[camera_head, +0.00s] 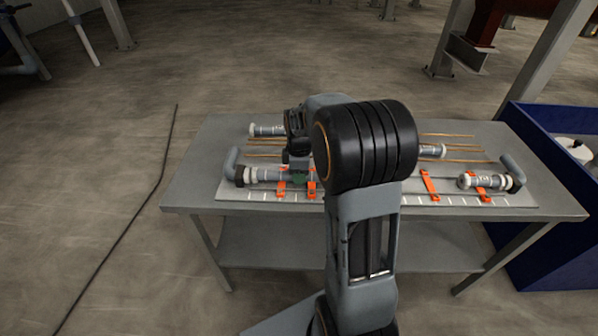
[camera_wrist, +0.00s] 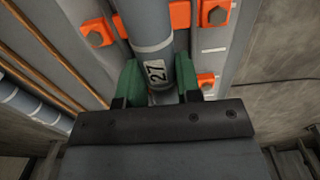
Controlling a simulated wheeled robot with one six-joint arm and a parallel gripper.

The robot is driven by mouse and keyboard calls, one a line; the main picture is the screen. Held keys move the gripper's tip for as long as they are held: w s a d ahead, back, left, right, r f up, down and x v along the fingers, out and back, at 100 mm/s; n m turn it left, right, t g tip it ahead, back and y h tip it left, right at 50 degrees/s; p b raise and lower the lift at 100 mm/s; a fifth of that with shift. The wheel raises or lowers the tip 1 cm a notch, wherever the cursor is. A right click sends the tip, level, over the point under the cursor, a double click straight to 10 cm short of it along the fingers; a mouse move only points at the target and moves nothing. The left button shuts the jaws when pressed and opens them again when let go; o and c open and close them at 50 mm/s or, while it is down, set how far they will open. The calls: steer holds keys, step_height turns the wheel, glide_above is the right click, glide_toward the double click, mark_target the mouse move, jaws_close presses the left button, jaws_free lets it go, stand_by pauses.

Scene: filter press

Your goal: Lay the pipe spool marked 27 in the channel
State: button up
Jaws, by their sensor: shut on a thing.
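The pipe spool marked 27 (camera_wrist: 148,28) is a grey cylinder with a light band and a white "27" label, seen in the wrist view. My gripper (camera_wrist: 157,88) has its green fingers on either side of the spool, shut on it near the label. The spool runs lengthwise between orange brackets (camera_wrist: 214,14) of the channel; whether it rests on the channel floor I cannot tell. In the head view my gripper (camera_head: 299,179) is low over the left part of the channel, at its orange brackets (camera_head: 281,189). My arm hides the channel's middle.
An elbow pipe (camera_head: 230,162) stands at the channel's left end, another elbow (camera_head: 514,168) at its right. Other grey pipes (camera_head: 432,150) lie behind among brown rods. A blue bin (camera_head: 545,200) stands right of the grey table (camera_head: 190,180). The table's front strip is clear.

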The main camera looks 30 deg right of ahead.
steer(key=o, duration=1)
steer(key=shift+o, duration=0.2)
step_height(320, 180, up, 14)
steer(key=p, duration=0.1)
steer(key=shift+p, duration=0.4)
steer(key=shift+f, duration=0.15)
